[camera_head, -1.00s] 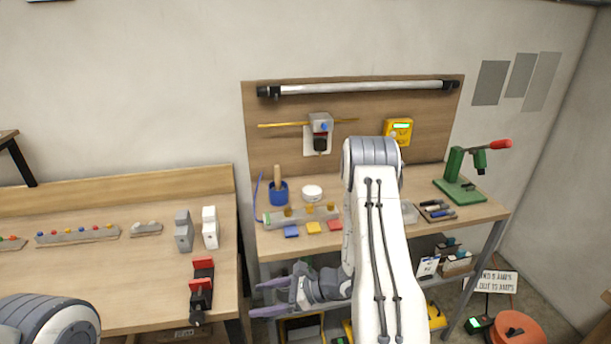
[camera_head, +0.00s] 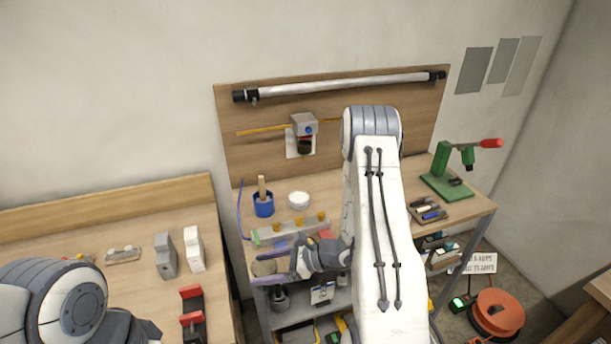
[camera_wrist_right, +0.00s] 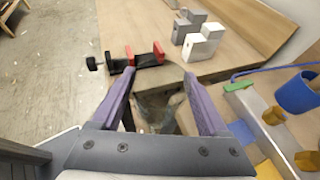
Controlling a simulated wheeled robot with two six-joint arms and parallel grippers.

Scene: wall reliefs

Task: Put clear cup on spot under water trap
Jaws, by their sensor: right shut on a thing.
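My right gripper (camera_head: 264,268) is shut on the clear cup (camera_wrist_right: 157,112), at the front left edge of the workbench (camera_head: 327,185). The cup is see-through and faint. It shows between the purple fingers in the right wrist view, and its tilt is hard to tell. The water trap (camera_head: 304,145) is a dark bowl under a grey box on the wooden back panel. A white round piece (camera_head: 299,199) lies on the bench below it. I cannot tell whether it is the spot. My left arm shows at the lower left, but its gripper is not in view.
A blue pot (camera_head: 263,206) stands left of the white piece. A grey strip with yellow knobs (camera_head: 290,231) lies in front. A tool tray (camera_head: 428,212) and green press (camera_head: 443,170) are at the right. A red clamp (camera_head: 192,305) sits on the left table.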

